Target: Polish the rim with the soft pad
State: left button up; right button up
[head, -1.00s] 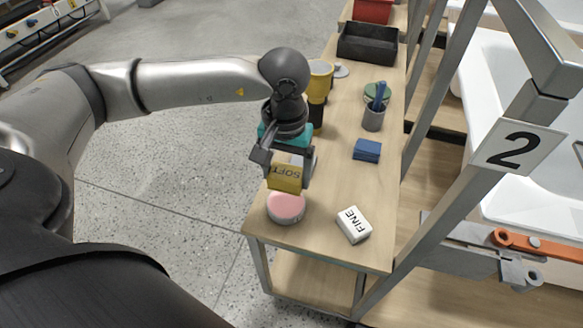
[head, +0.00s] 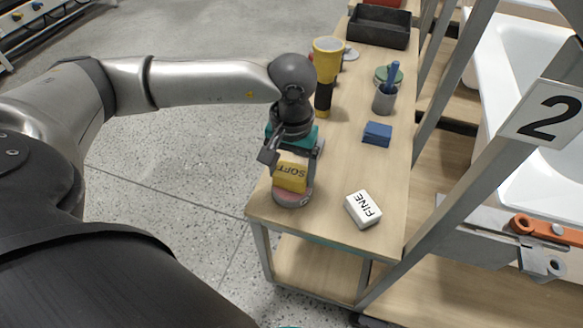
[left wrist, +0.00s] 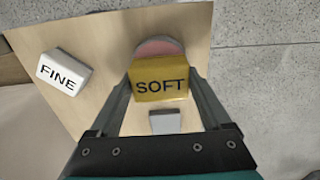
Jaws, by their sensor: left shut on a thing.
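The soft pad is a yellow block marked SOFT (head: 291,177); it also shows in the left wrist view (left wrist: 160,88). My left gripper (head: 290,172) is shut on it, one finger on each side. The pad is over a round pink-topped thing (head: 293,198) at the table's near left corner and hides part of it. I cannot tell whether they touch. White bathtub shells (head: 548,192) stand at the right behind a grey frame, and their rims show only partly. My right gripper is not in view.
A white block marked FINE (head: 364,209) lies right of the pad on the wooden table (head: 335,200). A blue block (head: 377,134), a grey cup (head: 385,100), a yellow-and-black torch-like thing (head: 326,65) and a black tray (head: 379,28) are farther back. A post with sign 2 (head: 552,120) stands right.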

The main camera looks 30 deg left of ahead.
aim_at(292, 171)
pick_arm(q)
jog(key=shift+s+f+b, duration=0.1)
jog(key=shift+f+b, duration=0.5)
jog(key=shift+b, duration=0.15)
dwell(2.2)
jog(key=shift+r+p, duration=2.25)
jog(key=shift+r, duration=1.3)
jog(key=shift+d+r, duration=0.1)
